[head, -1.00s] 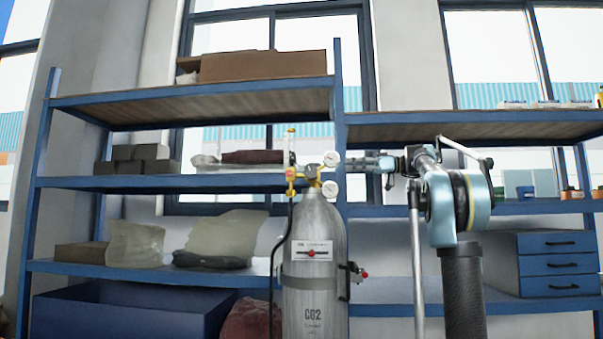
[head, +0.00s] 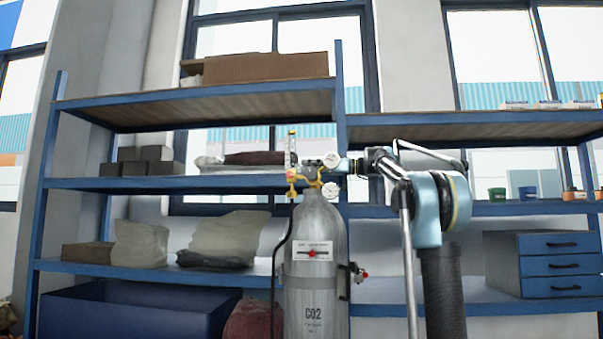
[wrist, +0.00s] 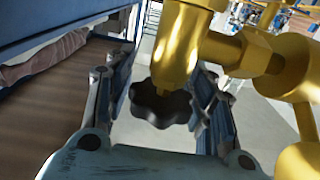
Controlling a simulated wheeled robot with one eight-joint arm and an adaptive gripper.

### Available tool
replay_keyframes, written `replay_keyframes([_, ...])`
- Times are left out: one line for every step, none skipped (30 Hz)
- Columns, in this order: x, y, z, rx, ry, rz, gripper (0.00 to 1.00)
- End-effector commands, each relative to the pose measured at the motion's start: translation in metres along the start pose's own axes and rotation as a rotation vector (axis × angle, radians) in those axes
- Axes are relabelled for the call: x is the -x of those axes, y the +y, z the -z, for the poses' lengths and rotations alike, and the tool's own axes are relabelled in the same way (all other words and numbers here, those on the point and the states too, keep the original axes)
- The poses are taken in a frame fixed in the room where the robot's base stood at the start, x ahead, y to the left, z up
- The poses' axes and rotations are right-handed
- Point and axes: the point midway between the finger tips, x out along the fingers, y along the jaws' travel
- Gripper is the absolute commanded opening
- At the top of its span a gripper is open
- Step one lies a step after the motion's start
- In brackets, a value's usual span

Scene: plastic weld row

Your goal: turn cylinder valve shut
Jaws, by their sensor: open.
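A grey CO2 gas cylinder (head: 315,250) stands upright in the head view, with a brass valve and regulator (head: 308,178) and two round gauges on top. In the wrist view the brass valve body (wrist: 178,45) fills the upper middle, with a dark lobed valve knob (wrist: 158,105) at its end. My gripper (wrist: 165,97) is open, one finger on each side of the knob, with a visible gap at least on the right. In the head view my gripper (head: 348,166) is at the cylinder's top, partly hidden by the gauges.
Blue shelving (head: 200,183) stands behind the cylinder, carrying boxes and bags. A blue drawer unit (head: 560,264) is on the right. A dark hose (head: 281,255) runs down the cylinder's left side. In the wrist view a shelf edge lies close on the left.

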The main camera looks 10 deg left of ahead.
Motion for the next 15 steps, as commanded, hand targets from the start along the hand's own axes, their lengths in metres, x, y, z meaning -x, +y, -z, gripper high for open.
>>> replay_keyframes([-0.0033,0.0008,0.0,0.0,0.0,-0.003,0.5])
replay_keyframes([-0.0049,0.0012,0.0,0.0,0.0,-0.004,0.5])
replay_keyframes([-0.0068,0.0016,0.0,0.0,0.0,-0.006,0.5])
replay_keyframes([-0.008,0.0019,0.0,0.0,0.0,-0.007,0.5])
replay_keyframes([-0.009,0.0021,0.0,0.0,0.0,-0.008,0.5])
replay_keyframes([-0.0102,0.0025,0.0,0.0,0.0,-0.009,0.5])
replay_keyframes([-0.0108,0.0027,0.0,0.0,0.0,-0.01,0.5])
replay_keyframes([-0.0113,0.0029,0.0,0.0,0.0,-0.011,0.5])
replay_keyframes([-0.0116,0.0031,0.0,0.0,0.0,-0.012,0.5])
replay_keyframes([-0.0117,0.0032,0.0,0.0,0.0,-0.012,0.5])
replay_keyframes([-0.0117,0.0032,0.0,0.0,0.0,-0.013,0.5])
replay_keyframes([-0.0117,0.0033,0.0,0.0,0.0,-0.013,0.5])
replay_keyframes([-0.0115,0.0033,0.0,0.0,0.0,-0.013,0.5])
replay_keyframes([-0.0114,0.0034,0.0,0.0,0.0,-0.013,0.5])
replay_keyframes([-0.0112,0.0034,0.0,0.0,0.0,-0.013,0.5])
